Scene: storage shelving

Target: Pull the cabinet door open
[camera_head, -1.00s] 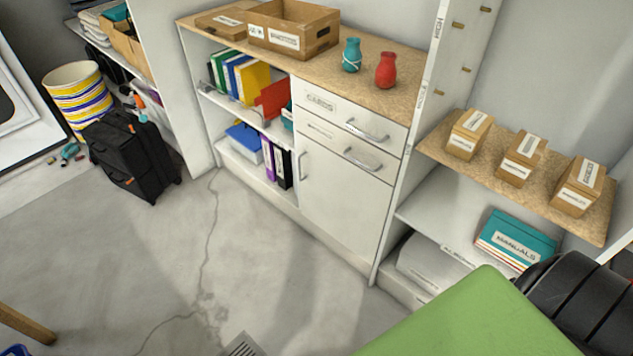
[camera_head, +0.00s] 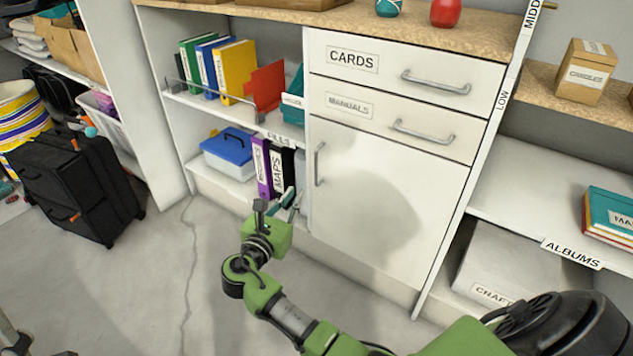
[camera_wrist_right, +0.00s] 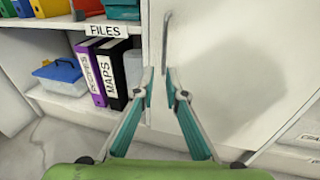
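The white cabinet door (camera_head: 375,205) is shut below two drawers in the head view. Its vertical metal handle (camera_head: 319,164) is near the door's left edge; the handle also shows in the right wrist view (camera_wrist_right: 166,42). My right gripper (camera_head: 294,201) is in front of the cabinet, low and a little left of the handle in the head view. In the right wrist view my right gripper (camera_wrist_right: 159,75) is open, with a gap between its teal-padded fingers and nothing held. The handle appears beyond and above the fingertips, apart from them. My left gripper is not in view.
Open shelves with binders (camera_head: 262,168) and a blue-lidded box (camera_head: 230,152) lie left of the door. Drawer handles (camera_head: 434,83) stick out above it. A black suitcase (camera_head: 70,185) stands at left. The floor (camera_head: 165,270) before the cabinet is largely clear.

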